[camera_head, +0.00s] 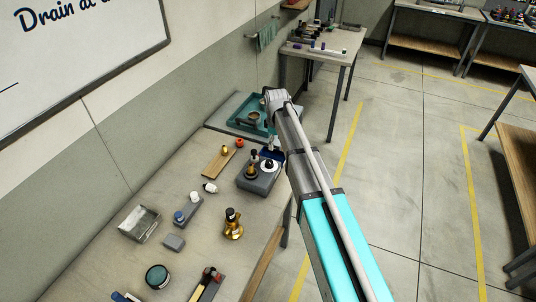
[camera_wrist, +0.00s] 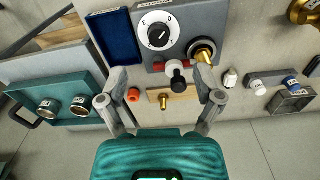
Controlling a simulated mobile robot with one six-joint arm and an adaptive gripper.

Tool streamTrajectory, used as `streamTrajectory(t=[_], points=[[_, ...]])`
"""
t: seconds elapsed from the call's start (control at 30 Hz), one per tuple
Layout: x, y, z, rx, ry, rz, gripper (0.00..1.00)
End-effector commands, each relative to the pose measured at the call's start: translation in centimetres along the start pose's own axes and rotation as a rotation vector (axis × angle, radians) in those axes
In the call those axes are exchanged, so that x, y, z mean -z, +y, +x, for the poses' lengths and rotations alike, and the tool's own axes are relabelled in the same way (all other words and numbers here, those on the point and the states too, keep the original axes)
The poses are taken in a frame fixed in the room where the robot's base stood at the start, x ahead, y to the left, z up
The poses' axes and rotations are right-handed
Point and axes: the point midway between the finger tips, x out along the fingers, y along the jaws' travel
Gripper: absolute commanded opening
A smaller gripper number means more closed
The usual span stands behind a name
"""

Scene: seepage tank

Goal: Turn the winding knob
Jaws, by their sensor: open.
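A grey box (camera_wrist: 186,12) carries a white round dial with a black centre (camera_wrist: 158,36) and lettering around it. I take this dial for the winding knob, though no label confirms it. A brass fitting with a dark knob (camera_wrist: 202,51) is at the box's right side. In the head view the box (camera_head: 259,181) stands on the bench, with the white dial (camera_head: 268,165) on top. My gripper (camera_wrist: 160,76) is open, its fingers spread apart below the dial in the wrist view, with nothing held between them. In the head view my arm hides part of the box's surroundings.
A red-and-black piece (camera_wrist: 176,70), an orange ring (camera_wrist: 133,95) and a wooden strip with a brass knob (camera_wrist: 164,101) lie near the fingers. A teal tray (camera_wrist: 62,88) holds two round cups. Several small fittings and a brass valve (camera_head: 232,226) crowd the bench.

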Motion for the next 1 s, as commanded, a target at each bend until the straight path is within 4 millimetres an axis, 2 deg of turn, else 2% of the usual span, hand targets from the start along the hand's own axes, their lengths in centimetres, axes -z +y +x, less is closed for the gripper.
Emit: streamTrajectory(t=[0.03, 0.2, 0.67, 1.0], points=[[1.4, 0.5, -0.8, 0.000, 0.000, -0.036, 0.84], [3.1, 0.5, -1.2, 0.000, 0.000, -0.102, 0.84], [3.1, 0.4, -0.9, 0.000, 0.000, -0.106, 0.84], [3.1, 0.4, 0.6, 0.000, 0.000, -0.106, 0.84]])
